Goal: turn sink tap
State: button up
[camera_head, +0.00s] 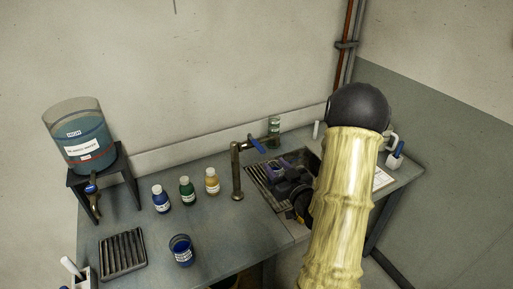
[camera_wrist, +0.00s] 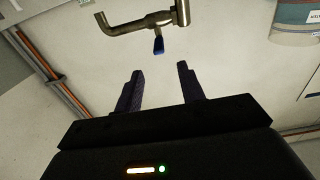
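The sink tap (camera_head: 237,172) is a bare metal post with a spout at its top, standing left of the sink (camera_head: 268,190). My gripper (camera_head: 272,169) is over the sink, right of the tap post. In the wrist view my gripper (camera_wrist: 160,68) has its two dark fingers apart with nothing between them. The lever is just beyond the fingertips, roughly midway between them, and looks untouched. My arm hides part of the sink.
A water tank (camera_head: 80,140) stands on a dark stand at the left. Blue (camera_head: 161,199), green (camera_head: 187,190) and amber (camera_head: 212,182) bottles, a blue cup (camera_head: 181,250) and a ribbed rack (camera_head: 123,254) are on the counter. A green-labelled glass (camera_head: 274,127) stands behind the sink.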

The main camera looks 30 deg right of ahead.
aim_at(253, 139)
jog(key=w+p, duration=0.1)
jog(key=w, duration=0.3)
jog(key=w+p, duration=0.2)
jog(key=w, duration=0.2)
jog(key=w+p, duration=0.1)
jog(key=w, duration=0.3)
jog(key=shift+w+a+r, duration=0.1)
jog(key=shift+w+a, duration=0.15)
jog(key=shift+w+p, duration=0.35)
jog(key=shift+w, duration=0.2)
jog(key=shift+s+d, duration=0.1)
grip_shut()
